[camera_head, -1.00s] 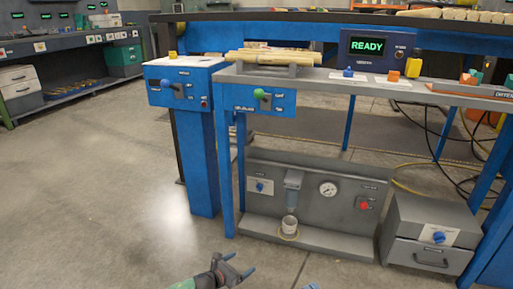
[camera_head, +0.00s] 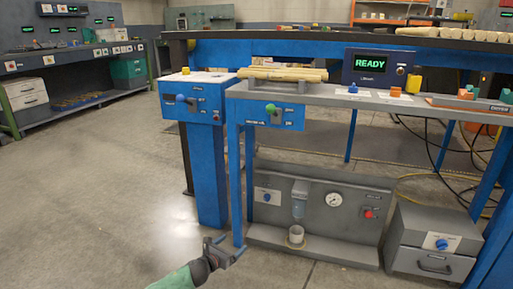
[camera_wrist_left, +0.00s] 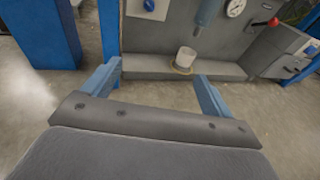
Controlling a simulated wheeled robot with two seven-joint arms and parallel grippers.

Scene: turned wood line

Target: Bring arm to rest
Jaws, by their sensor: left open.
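My left gripper (camera_head: 226,247) is low at the bottom middle of the head view, over the concrete floor in front of the blue leg of the machine. Its two fingers are spread apart with nothing between them. In the left wrist view the blue-grey fingers (camera_wrist_left: 160,85) are also apart and empty, facing a grey lower unit (camera_wrist_left: 140,66) with a white cup (camera_wrist_left: 185,57). My right gripper does not show in any view.
A blue machine frame (camera_head: 207,165) with a grey shelf stands ahead. Under it are a grey panel with a gauge (camera_head: 333,199), a white cup (camera_head: 296,235) and a grey drawer box (camera_head: 432,240). Wooden pieces (camera_head: 285,75) lie on the shelf. Open floor (camera_head: 90,190) is at left.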

